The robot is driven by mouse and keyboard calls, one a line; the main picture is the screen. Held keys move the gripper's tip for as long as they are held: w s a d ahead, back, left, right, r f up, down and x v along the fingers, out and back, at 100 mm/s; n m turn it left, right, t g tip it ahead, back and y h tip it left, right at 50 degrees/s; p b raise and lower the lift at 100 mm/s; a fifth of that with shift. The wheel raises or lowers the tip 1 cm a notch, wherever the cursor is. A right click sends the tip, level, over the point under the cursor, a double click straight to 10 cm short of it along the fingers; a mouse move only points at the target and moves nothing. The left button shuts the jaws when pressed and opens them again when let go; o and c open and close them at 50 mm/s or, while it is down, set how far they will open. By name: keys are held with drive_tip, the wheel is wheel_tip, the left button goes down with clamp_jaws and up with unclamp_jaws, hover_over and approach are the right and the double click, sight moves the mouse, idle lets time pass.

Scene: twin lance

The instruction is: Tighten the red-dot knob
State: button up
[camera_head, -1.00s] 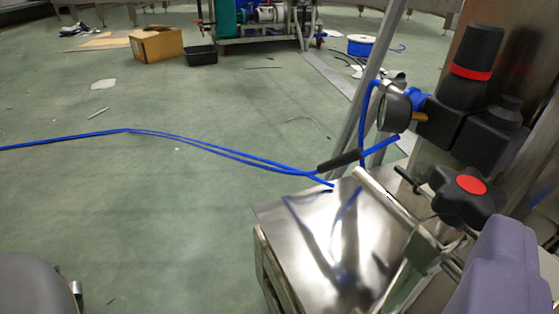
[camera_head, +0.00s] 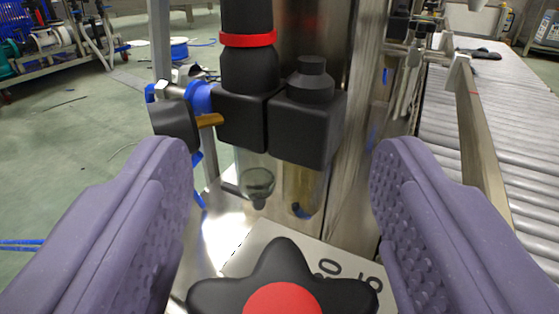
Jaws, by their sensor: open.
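The red-dot knob (camera_head: 282,270) is a black star-shaped knob with a red disc on top. It shows at the bottom middle of the view, its lower part cut off by the picture edge. My gripper (camera_head: 281,165) is open, with one purple padded finger on each side of the view. The knob lies between and below the fingers, and a gap shows on both sides of it. I cannot tell how far the fingertips are above or beyond it.
A black air-regulator unit (camera_head: 247,105) with a red ring and clear bowls stands just behind the knob. A gauge (camera_head: 176,124) with blue fittings is on its left. A steel post (camera_head: 356,140) and a roller conveyor (camera_head: 475,120) are on the right.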

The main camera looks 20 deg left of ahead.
drive_tip(key=c, duration=1)
drive_tip(key=shift+o, duration=0.2)
